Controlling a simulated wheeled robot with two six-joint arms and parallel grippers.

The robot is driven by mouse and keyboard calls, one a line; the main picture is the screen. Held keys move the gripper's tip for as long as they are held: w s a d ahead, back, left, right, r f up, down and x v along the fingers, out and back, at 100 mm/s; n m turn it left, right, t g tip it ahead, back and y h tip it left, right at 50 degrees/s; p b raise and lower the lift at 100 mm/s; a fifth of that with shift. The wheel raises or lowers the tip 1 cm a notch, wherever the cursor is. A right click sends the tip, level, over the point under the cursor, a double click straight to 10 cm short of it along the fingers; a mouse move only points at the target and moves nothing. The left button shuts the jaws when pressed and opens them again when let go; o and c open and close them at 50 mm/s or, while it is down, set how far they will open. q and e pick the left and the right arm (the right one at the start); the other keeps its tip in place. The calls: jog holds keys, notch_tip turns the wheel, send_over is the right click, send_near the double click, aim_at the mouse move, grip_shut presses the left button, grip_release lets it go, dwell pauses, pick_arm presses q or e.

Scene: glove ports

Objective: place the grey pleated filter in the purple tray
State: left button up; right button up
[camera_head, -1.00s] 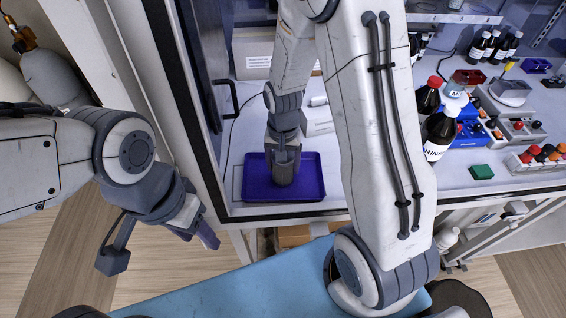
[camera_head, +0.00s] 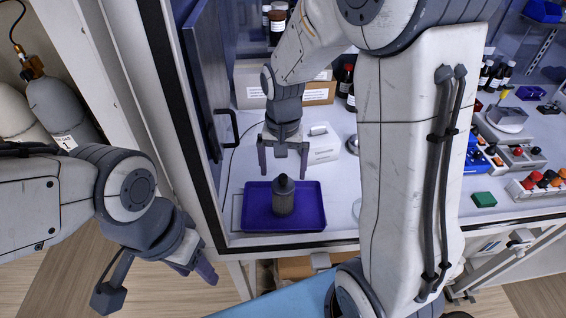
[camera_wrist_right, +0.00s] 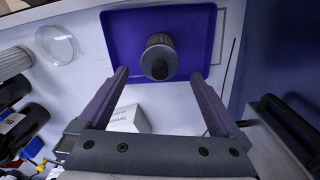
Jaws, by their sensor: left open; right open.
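The grey pleated filter (camera_head: 283,197) stands upright inside the purple tray (camera_head: 313,212), near its middle, with its dark cap on top. In the right wrist view the filter (camera_wrist_right: 160,50) and tray (camera_wrist_right: 119,50) lie beyond the fingertips. My right gripper (camera_head: 283,172) is open and empty, above and behind the filter, apart from it. Its two fingers show in the right wrist view (camera_wrist_right: 158,82). My left gripper (camera_head: 195,272) is open and empty outside the enclosure at the lower left, away from the tray.
A white box (camera_head: 322,146) and a cardboard box (camera_head: 318,92) stand behind the tray. A blue-framed door (camera_head: 190,90) borders the left side. My right arm covers the middle of the bench. Small racks and a green block (camera_head: 484,199) are at the right.

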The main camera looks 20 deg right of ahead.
jog(key=shift+r, duration=0.95)
jog(key=s+a+r+n, duration=0.1)
jog(key=s+a+n, duration=0.5)
jog(key=s, duration=0.3)
jog(key=s+a+r+n+y, duration=0.1)
jog(key=s+a+n, duration=0.5)
jog(key=s, duration=0.4)
jog(key=shift+s+a+r+n, duration=0.2)
jog(key=shift+r+n, duration=0.2)
jog(key=shift+n, duration=0.2)
